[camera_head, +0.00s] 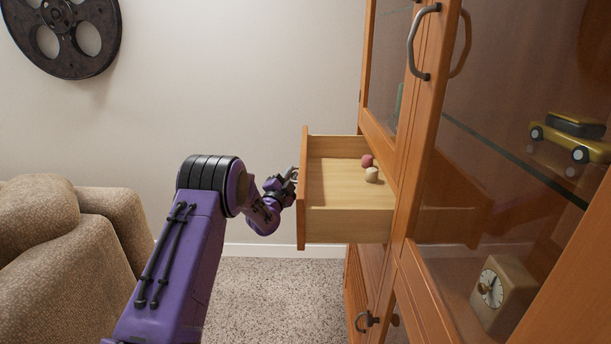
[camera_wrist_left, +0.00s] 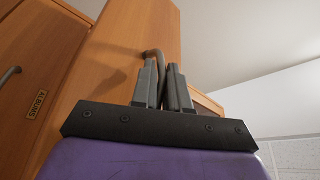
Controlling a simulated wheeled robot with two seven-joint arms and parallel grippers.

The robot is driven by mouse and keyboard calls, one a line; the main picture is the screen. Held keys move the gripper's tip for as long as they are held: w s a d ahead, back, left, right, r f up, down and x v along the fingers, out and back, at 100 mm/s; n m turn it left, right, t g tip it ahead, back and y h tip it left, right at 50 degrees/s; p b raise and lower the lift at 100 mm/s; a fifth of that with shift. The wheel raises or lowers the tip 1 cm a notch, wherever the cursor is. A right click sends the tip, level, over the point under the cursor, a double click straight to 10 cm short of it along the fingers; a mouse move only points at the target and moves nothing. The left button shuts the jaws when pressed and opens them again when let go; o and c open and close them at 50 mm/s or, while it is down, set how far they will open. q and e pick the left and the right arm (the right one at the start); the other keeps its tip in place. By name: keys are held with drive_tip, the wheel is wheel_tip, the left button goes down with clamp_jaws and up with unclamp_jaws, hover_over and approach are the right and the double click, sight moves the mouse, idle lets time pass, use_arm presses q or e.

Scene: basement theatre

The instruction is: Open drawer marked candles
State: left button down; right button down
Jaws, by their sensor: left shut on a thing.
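A wooden drawer (camera_head: 334,186) is pulled well out of the cabinet in the head view. Two small rounded things lie inside it toward the cabinet side, one dark red (camera_head: 367,160) and one cream (camera_head: 371,174). No label is readable on this drawer's front, which faces away from the head view. My left gripper (camera_head: 291,177) is at the outer side of the drawer front, shut on its handle. In the left wrist view the grey fingers (camera_wrist_left: 165,86) close around the curved metal handle (camera_wrist_left: 156,56). My right gripper is not in view.
The drawer's cabinet (camera_head: 440,200) has glass doors; a toy car (camera_head: 570,138) and a clock (camera_head: 502,293) show behind the glass. An armchair (camera_head: 70,240) stands at left. In the wrist view, a neighbouring front bears a label (camera_wrist_left: 36,104) that seems to read "ALBUMS".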

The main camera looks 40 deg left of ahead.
use_arm(q)
drive_tip(key=shift+s+a, duration=0.75)
drive_tip(key=shift+a, duration=0.05)
drive_tip(key=c, duration=1.5)
unclamp_jaws()
drive_tip(key=shift+s, duration=0.1)
drive_tip(key=b+v, duration=0.1)
drive_tip(key=v, duration=0.9)
drive_tip(key=shift+s+d+b, duration=0.15)
drive_tip(key=shift+b, duration=0.2)
drive_tip(key=shift+f, duration=0.1)
